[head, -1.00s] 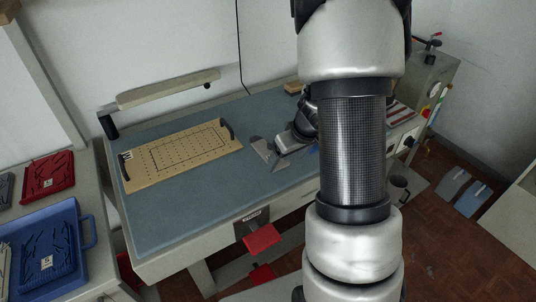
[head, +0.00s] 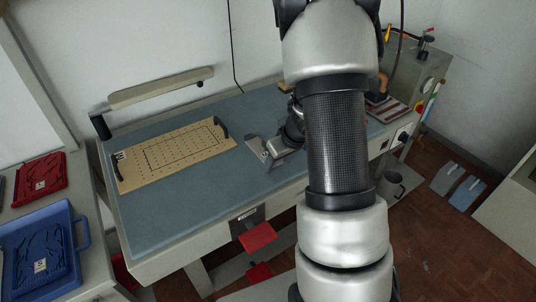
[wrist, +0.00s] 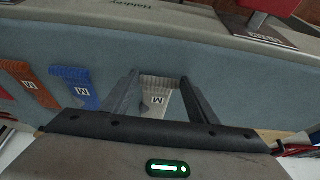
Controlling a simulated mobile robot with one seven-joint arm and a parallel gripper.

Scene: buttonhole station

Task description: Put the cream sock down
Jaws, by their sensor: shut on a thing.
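The cream sock (wrist: 158,104) lies between the two fingers of my gripper (wrist: 160,80) in the wrist view, with its ribbed cuff near the fingertips and a pale label marked M. My gripper is shut on it, above or at the blue-grey worktop (wrist: 225,75); I cannot tell whether the sock touches the top. In the head view my gripper (head: 267,153) is over the middle front of the worktop, right of the pegboard, with pale shapes at its end that I cannot separate into sock and fingers.
In the wrist view a blue sock (wrist: 76,88) and an orange-red sock (wrist: 32,84) lie to the left. A tan board (head: 178,157) lies on the worktop's left. A machine (head: 425,75) stands at the right. Blue (head: 72,232) and red (head: 40,177) trays stand at the left.

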